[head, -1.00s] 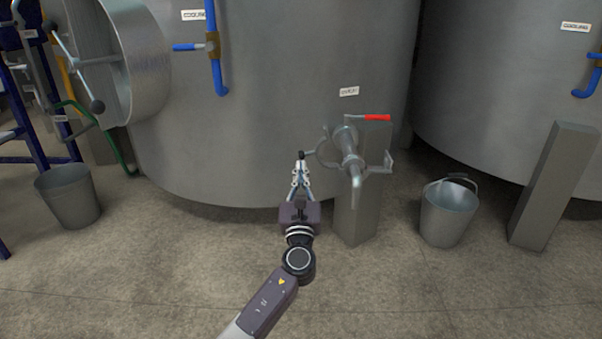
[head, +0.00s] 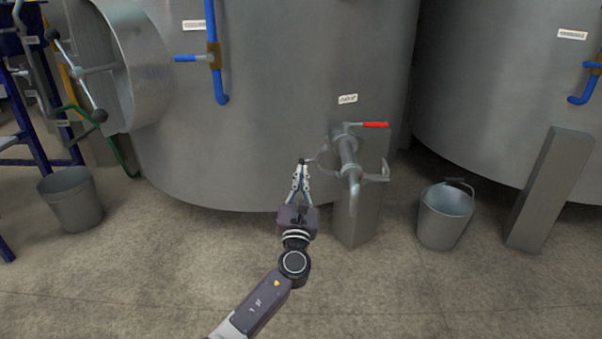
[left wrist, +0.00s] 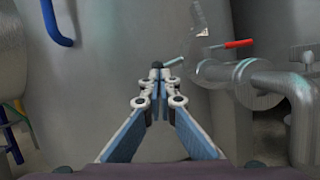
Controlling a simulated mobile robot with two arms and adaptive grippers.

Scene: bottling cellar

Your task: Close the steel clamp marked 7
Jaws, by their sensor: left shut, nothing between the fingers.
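A steel clamp (head: 322,160) hangs around the outlet pipe joint of the large tank, with its two halves spread apart. One half and a thin handle point left, and the other half (head: 384,172) sticks out right. The clamp also shows in the left wrist view (left wrist: 203,50). I cannot read a 7 on it. My left gripper (head: 301,166) is shut and empty, its tips at or just in front of the handle's end. It also shows in the left wrist view (left wrist: 157,72); I cannot tell whether it touches. My right gripper is not in view.
A pipe elbow (head: 351,172) with a red-handled valve (head: 375,125) runs out beside a grey post (head: 358,215). A bucket (head: 446,214) stands to the right, and another bucket (head: 70,198) at the left. A round tank door (head: 132,65) is upper left. The near floor is clear.

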